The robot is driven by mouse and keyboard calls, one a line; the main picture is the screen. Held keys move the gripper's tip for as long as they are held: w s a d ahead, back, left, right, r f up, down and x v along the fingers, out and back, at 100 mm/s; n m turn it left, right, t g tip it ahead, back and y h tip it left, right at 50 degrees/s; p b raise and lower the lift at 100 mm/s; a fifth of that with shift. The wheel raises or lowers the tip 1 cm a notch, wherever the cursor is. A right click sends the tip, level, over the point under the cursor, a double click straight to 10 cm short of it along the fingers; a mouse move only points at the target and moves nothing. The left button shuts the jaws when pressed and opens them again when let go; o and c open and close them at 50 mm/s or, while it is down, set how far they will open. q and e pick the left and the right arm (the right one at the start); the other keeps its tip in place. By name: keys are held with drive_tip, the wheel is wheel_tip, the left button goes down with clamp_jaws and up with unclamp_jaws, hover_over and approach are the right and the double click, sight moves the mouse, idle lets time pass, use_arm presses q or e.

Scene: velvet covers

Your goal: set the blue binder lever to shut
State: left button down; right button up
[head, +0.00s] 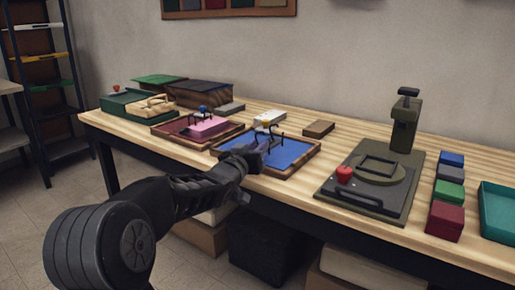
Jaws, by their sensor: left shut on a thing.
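The blue binder (291,152) is a blue panel in a shallow wooden frame at the middle of the table. A thin dark lever (275,132) with a small yellow knob stands above its back part. My left gripper (262,152) is at the binder's left front part, shut on a dark part that looks like the lever. The fingers and the held part blend together, so the exact grip is hard to see. Whether the lever is fully down cannot be told. My right gripper is not in view.
To the left is a similar frame with a pink pad (208,128) and a blue knob. To the right stands a dark green press (404,128) on a board with a red knob (344,174). Several coloured blocks (446,220) and a teal tray (498,222) are farther right.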

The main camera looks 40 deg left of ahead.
use_arm(q)
drive_tip(key=shift+f, duration=0.2)
drive_tip(key=shift+d+f+b, duration=0.1)
drive_tip(key=shift+f+b, duration=0.05)
drive_tip(key=shift+b, duration=0.2)
drive_tip(key=m+b, duration=0.1)
drive_tip(key=b, duration=0.1)
drive_tip(key=f+m+b, duration=0.1)
drive_tip(key=m+b, duration=0.1)
drive_tip(key=b, duration=0.1)
drive_tip(key=shift+d+f+t, duration=0.25)
drive_tip(key=shift+d+t, duration=0.05)
drive_tip(key=shift+d, duration=0.05)
drive_tip(key=shift+d+r+m+b, duration=0.1)
drive_tip(key=shift+m+b, duration=0.35)
drive_tip(key=shift+m, duration=0.15)
drive_tip(key=shift+r, duration=0.1)
drive_tip(key=c, duration=1.2)
unclamp_jaws()
drive_tip(key=shift+c, duration=0.2)
drive_tip(key=shift+o, duration=0.4)
